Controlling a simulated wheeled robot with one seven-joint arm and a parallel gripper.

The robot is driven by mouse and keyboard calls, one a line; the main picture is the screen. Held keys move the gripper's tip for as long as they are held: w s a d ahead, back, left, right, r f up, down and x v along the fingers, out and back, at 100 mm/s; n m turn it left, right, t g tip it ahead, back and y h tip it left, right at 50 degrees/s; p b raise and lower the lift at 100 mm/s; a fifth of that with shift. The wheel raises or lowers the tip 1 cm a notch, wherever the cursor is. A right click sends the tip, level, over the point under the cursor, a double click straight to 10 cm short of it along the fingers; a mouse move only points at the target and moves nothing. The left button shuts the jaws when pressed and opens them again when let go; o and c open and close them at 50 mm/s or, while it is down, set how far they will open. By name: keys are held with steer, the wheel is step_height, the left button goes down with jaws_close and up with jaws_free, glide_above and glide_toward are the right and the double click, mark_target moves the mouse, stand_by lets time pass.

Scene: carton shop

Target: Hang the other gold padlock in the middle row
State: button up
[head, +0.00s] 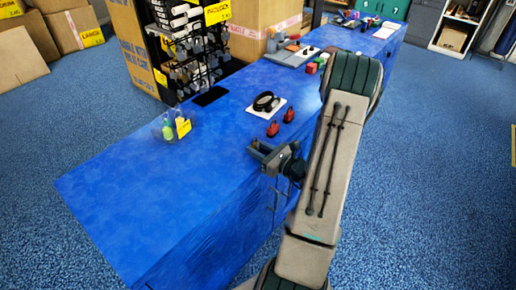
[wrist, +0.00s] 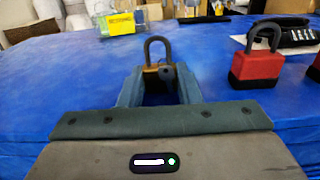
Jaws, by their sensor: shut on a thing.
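My gripper (head: 262,153) is over the near part of the blue table. In the wrist view my gripper (wrist: 158,82) is shut on a gold padlock (wrist: 151,78), which is upright between the fingertips with its dark shackle up. Part of its body is hidden by the fingers, and I cannot make it out in the head view. The black wire rack (head: 187,78) stands at the back left with dark and grey goods hanging in rows. Its yellow sign (head: 217,12) is on top. I cannot tell which hooks are free.
Two red padlocks (head: 288,116) (head: 272,129) stand beyond my gripper; one shows large in the wrist view (wrist: 257,68). A white card (head: 267,107) bears a black coil. The table's left front is clear.

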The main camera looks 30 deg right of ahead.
steer(key=shift+r, duration=0.2)
steer(key=shift+s+r+p, duration=0.2)
steer(key=shift+r+p, duration=0.5)
steer(key=shift+r, duration=0.05)
steer(key=shift+r, duration=0.1)
steer(key=v, duration=0.8)
steer(key=shift+s+d, duration=0.15)
steer(key=shift+s, duration=0.05)
stand_by(0.6)
stand_by(0.9)
